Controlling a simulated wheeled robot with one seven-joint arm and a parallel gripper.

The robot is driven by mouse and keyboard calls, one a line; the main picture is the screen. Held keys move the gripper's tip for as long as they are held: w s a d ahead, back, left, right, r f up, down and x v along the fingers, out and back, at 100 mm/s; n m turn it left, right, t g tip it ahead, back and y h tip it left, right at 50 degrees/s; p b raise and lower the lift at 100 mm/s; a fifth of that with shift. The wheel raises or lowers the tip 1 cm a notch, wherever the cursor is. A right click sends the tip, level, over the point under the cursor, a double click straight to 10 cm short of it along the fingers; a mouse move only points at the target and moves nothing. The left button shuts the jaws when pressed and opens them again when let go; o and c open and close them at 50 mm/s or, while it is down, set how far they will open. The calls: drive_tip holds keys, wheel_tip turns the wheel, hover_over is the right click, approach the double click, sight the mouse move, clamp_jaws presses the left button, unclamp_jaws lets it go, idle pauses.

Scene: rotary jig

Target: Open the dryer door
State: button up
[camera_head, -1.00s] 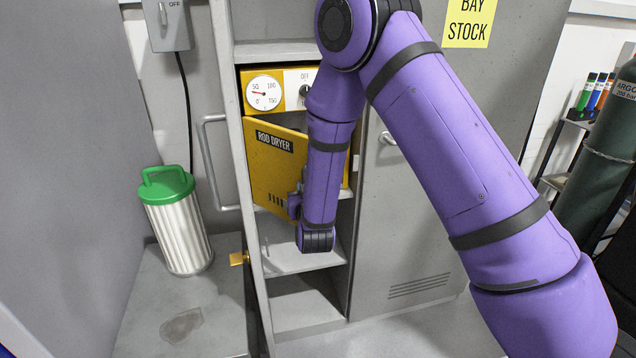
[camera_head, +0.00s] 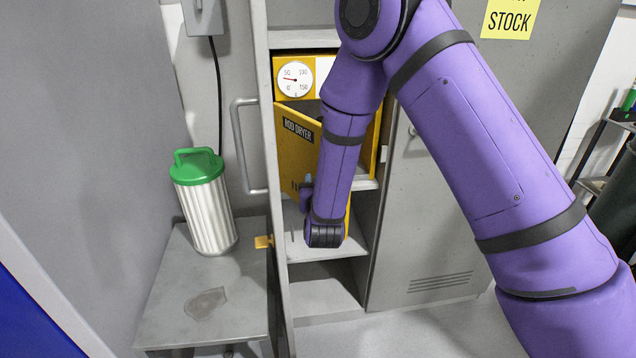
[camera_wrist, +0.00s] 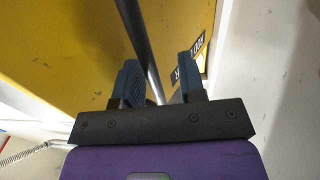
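The rod dryer is a yellow box in the grey cabinet, with a dial. Its yellow door (camera_head: 297,150), labelled ROD DRYER, stands ajar, swung outward from its left side; my arm hides part of it. In the wrist view the yellow door (camera_wrist: 60,45) fills the left and middle, and a dark bar (camera_wrist: 143,45), apparently its handle, runs down between my fingers. My gripper (camera_wrist: 162,80) has its two fingers apart around the bar, with a gap visible on the right side.
A silver canister (camera_head: 208,215) with a green lid stands on a grey bench (camera_head: 170,310) at left. The cabinet door with a bar handle (camera_head: 240,150) stands left of the dryer. Open shelves (camera_head: 320,245) lie below the dryer, a closed locker (camera_head: 430,220) to the right.

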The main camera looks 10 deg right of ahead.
idle(0.3)
drive_tip(key=s, duration=1.1)
drive_tip(key=shift+a, duration=0.3)
